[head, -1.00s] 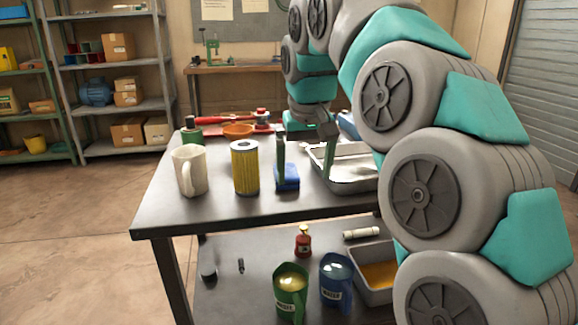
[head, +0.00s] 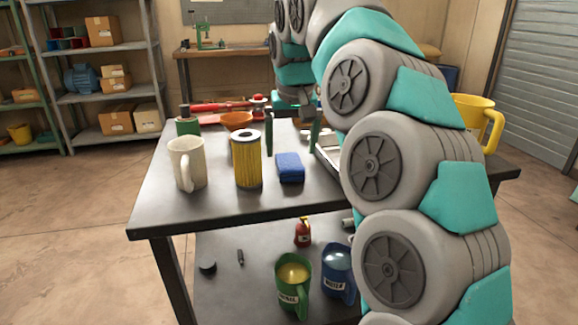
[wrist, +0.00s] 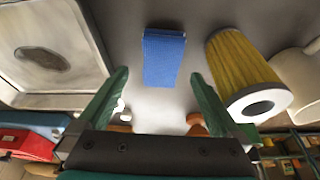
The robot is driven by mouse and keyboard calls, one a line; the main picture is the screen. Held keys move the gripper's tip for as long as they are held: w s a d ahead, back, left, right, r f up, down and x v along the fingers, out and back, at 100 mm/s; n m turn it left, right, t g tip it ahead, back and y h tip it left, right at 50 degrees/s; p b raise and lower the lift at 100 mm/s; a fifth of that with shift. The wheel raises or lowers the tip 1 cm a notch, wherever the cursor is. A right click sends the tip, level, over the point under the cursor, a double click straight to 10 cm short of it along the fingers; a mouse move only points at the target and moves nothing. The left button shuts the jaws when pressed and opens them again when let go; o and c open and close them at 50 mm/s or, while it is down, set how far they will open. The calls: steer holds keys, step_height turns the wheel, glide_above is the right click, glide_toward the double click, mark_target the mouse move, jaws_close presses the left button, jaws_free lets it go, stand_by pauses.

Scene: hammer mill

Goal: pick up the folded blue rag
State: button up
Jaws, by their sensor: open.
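The folded blue rag (head: 290,167) lies flat on the dark table top (head: 240,208), right of the yellow filter cylinder (head: 246,162). My gripper (head: 291,150) is open and empty, with its two green fingers pointing down behind the rag in the head view. In the wrist view the rag (wrist: 164,57) lies just beyond the fingertips, roughly in line with the gap between them. The open gripper (wrist: 159,77) touches nothing that I can see. The exact height of the fingertips above the table is unclear.
A cream mug (head: 187,164) stands left of the filter. A metal tray (wrist: 50,60) lies on the rag's other side, mostly behind my arm in the head view. An orange bowl (head: 236,120) is behind. A yellow mug (head: 478,122) shows at right. The lower shelf holds labelled jugs (head: 293,285).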

mark_target(289, 160)
steer(key=shift+x, duration=2)
steer(key=shift+w+a+f, duration=0.1)
steer(key=shift+a+f, duration=0.05)
steer(key=shift+f, duration=0.05)
steer(key=c, duration=1.4)
steer(key=shift+r, duration=0.15)
steer(key=shift+r, duration=1.9)
steer(key=s+d+b, duration=0.1)
steer(key=s+d, duration=0.2)
steer(key=s, duration=0.4)
steer(key=s+d+r+b, duration=0.1)
steer(key=s+d, duration=0.2)
steer(key=s, duration=0.4)
steer(key=shift+s+d+r, duration=0.2)
steer(key=shift+s+d, duration=0.1)
